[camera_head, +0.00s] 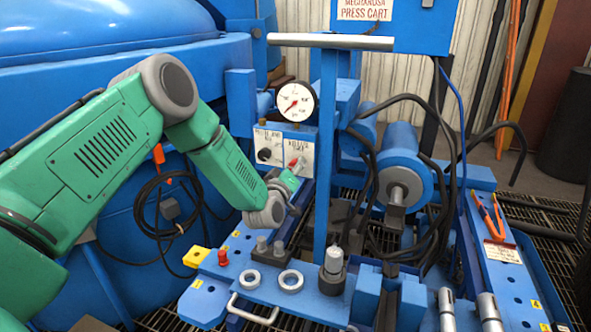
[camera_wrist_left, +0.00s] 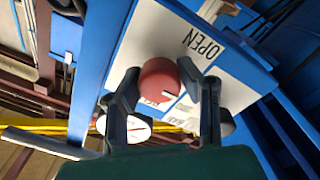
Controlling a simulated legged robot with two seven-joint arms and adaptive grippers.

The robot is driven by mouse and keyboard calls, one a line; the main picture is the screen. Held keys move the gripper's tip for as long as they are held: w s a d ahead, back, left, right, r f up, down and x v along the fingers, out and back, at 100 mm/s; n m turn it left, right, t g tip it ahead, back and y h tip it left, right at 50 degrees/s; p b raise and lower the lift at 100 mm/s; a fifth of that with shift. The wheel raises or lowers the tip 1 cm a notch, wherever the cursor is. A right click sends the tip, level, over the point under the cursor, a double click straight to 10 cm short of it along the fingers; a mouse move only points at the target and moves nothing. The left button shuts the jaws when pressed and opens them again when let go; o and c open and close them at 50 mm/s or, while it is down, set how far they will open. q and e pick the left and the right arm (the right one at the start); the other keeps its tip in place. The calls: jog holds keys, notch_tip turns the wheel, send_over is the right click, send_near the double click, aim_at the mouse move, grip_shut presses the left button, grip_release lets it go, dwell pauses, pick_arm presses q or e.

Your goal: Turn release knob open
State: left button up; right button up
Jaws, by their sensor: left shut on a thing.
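The red release knob (camera_head: 294,163) sits on a white labelled plate on the blue press cart, right of a black knob. My left gripper (camera_head: 292,178) reaches it from the left and below. In the left wrist view the round red knob (camera_wrist_left: 160,80) has a white mark on its face and lies between the two dark fingers. The left gripper (camera_wrist_left: 163,88) is shut on the knob. The right gripper is not in view.
A pressure gauge (camera_head: 296,101) stands just above the knob plate. The black knob (camera_head: 264,154) is close on the left. A blue post with a metal crossbar (camera_head: 330,41) rises just right of the knob. Black hoses (camera_head: 440,190) hang further right.

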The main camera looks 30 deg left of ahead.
pick_arm(q)
jog(key=shift+s+f+n, duration=0.2)
jog(key=shift+f+n, duration=0.1)
jog(key=shift+f, duration=0.2)
jog(key=o, duration=1.2)
jog(key=shift+c, duration=0.2)
jog(key=shift+r, duration=0.15)
jog(key=shift+w+r, duration=0.1)
jog(key=v, duration=1.2)
jog(key=shift+a, duration=0.1)
